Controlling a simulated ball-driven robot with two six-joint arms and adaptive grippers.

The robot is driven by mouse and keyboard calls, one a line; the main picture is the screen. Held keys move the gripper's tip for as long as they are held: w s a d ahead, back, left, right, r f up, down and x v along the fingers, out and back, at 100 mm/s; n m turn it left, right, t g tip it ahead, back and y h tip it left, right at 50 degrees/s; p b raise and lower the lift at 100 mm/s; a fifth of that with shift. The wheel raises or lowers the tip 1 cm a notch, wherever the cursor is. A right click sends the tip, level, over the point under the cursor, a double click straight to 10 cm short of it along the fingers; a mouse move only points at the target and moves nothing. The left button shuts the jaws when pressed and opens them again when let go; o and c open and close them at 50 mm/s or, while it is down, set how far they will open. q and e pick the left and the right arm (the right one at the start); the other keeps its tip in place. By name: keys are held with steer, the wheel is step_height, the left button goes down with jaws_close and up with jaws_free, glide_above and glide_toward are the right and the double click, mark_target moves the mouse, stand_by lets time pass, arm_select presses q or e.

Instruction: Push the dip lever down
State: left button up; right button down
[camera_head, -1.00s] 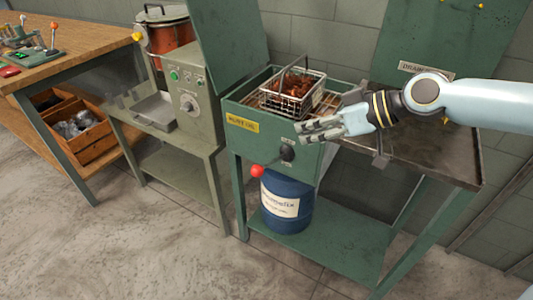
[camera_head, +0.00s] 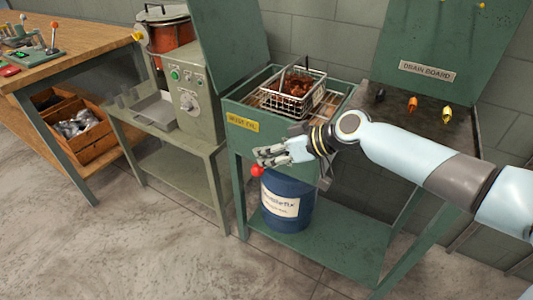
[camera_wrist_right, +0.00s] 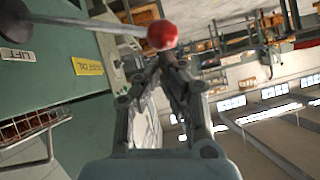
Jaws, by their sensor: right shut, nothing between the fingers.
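The dip lever is a thin rod with a red ball knob (camera_head: 257,171) on the front of the green tank (camera_head: 240,145). Its rod and pivot are hidden behind my right gripper in the head view. In the right wrist view the knob (camera_wrist_right: 162,35) and rod (camera_wrist_right: 95,22) show fully, with the knob just past my fingertips. My right gripper (camera_head: 262,155) is shut and empty, just above the knob in the head view. I cannot tell whether it touches the knob. A wire basket (camera_head: 310,101) of brown parts sits on top of the tank. My left gripper is out of view.
A blue drum (camera_head: 288,221) stands on the shelf below the tank. The drain board (camera_head: 465,140) is to the right, with several coloured pegs at its back. A grey control box (camera_head: 193,95) on a stand is to the left. The floor in front is clear.

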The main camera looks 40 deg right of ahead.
stand_by(0.3)
steer(key=a+f+n+t+h+b, duration=0.1)
steer(key=a+f+n+h+b, duration=0.1)
steer(key=f+b, duration=0.4)
steer(key=s+a+f+n+t+h+b, duration=0.1)
steer(key=f+n+h+b, duration=0.2)
steer(key=f+b, duration=0.3)
steer(key=shift+s+a+f+t, duration=0.3)
steer(key=shift+a+f, duration=0.05)
steer(key=shift+f, duration=1.9)
